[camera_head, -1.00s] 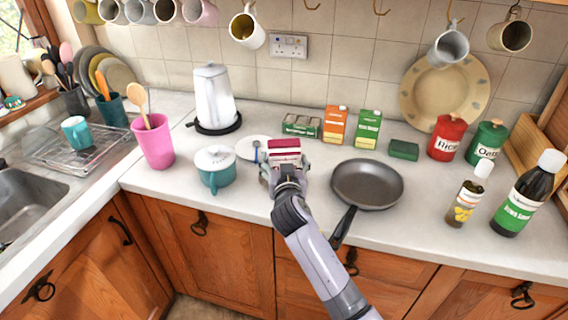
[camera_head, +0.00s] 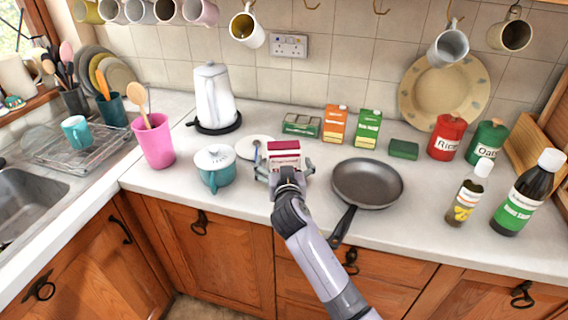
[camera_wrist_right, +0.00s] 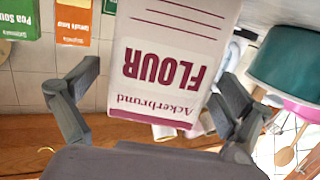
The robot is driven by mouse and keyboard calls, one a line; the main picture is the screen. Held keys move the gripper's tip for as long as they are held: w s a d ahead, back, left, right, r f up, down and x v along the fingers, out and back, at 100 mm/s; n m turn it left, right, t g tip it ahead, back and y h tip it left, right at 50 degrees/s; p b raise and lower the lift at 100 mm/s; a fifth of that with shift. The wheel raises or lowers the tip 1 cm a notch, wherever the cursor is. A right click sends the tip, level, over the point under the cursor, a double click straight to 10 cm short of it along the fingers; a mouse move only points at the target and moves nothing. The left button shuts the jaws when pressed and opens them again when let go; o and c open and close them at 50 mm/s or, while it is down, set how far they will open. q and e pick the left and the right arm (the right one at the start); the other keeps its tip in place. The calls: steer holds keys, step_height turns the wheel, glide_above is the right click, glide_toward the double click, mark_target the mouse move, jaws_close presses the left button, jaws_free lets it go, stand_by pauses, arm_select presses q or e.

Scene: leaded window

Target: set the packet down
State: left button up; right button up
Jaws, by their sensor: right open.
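The packet (camera_head: 284,153) is a white flour packet with a dark red top and lettering, standing on the worktop between the teal pot and the frying pan. In the right wrist view the packet (camera_wrist_right: 165,62) fills the middle, its "FLOUR" label upside down in the picture. My right gripper (camera_head: 285,171) is open at the packet's near side, one finger spread to each side. A clear gap shows between the left-hand finger and the packet in the wrist view. The packet's base is hidden behind my gripper. My left gripper is not in view.
A teal pot (camera_head: 215,171) stands left and a frying pan (camera_head: 368,183) right of the packet. A white plate (camera_head: 251,149) lies just behind left. Green and orange cartons (camera_head: 336,126) stand behind. Some bare worktop shows between packet and cartons.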

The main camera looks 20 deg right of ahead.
steer(key=b+v, duration=0.1)
steer(key=v, duration=1.1)
steer(key=shift+b, duration=0.3)
steer(key=shift+s, duration=0.1)
